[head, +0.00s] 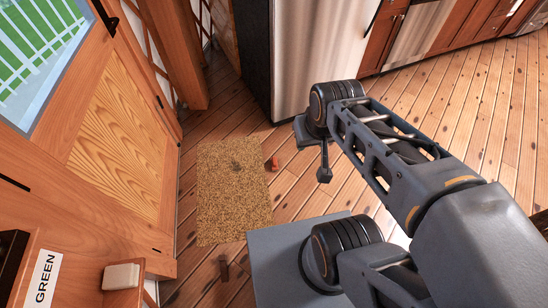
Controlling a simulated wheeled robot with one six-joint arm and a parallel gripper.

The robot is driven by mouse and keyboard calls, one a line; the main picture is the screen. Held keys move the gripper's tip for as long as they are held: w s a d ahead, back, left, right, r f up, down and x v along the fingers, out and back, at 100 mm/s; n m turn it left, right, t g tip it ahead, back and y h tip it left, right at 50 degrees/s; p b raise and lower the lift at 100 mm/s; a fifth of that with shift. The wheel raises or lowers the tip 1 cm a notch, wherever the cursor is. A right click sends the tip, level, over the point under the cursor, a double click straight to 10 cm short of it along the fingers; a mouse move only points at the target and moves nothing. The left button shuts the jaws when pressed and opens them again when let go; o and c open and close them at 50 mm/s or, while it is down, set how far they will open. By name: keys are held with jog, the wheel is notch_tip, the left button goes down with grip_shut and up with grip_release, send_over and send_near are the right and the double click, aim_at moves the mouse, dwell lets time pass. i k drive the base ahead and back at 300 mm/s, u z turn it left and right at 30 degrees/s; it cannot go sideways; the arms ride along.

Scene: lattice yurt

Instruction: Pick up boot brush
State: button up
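I cannot tell for sure which object is the boot brush. A small reddish-brown object (272,163) lies at the right edge of the tan doormat (222,215). A small dark object (236,165) lies on the mat's upper half. A small brown object (224,268) is on the floor below the mat. A pale beige block (122,276) sits on a wooden ledge at lower left. My gripper (324,175) is above the floor to the right of the mat, apart from these objects. Its fingers are too unclear to judge their opening.
A wooden door (115,140) with a window stands at left. A label reading GREEN (45,278) is at lower left. A steel-fronted appliance (310,60) and wooden cabinets (385,35) stand at the back. Plank floor (475,110) is open at right.

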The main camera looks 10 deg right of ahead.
aim_at(274, 162)
jog(key=u, duration=0.05)
jog(key=i, duration=1.4)
jog(key=u, duration=1.8)
jog(key=i, duration=1.25)
jog(key=z, duration=3.4)
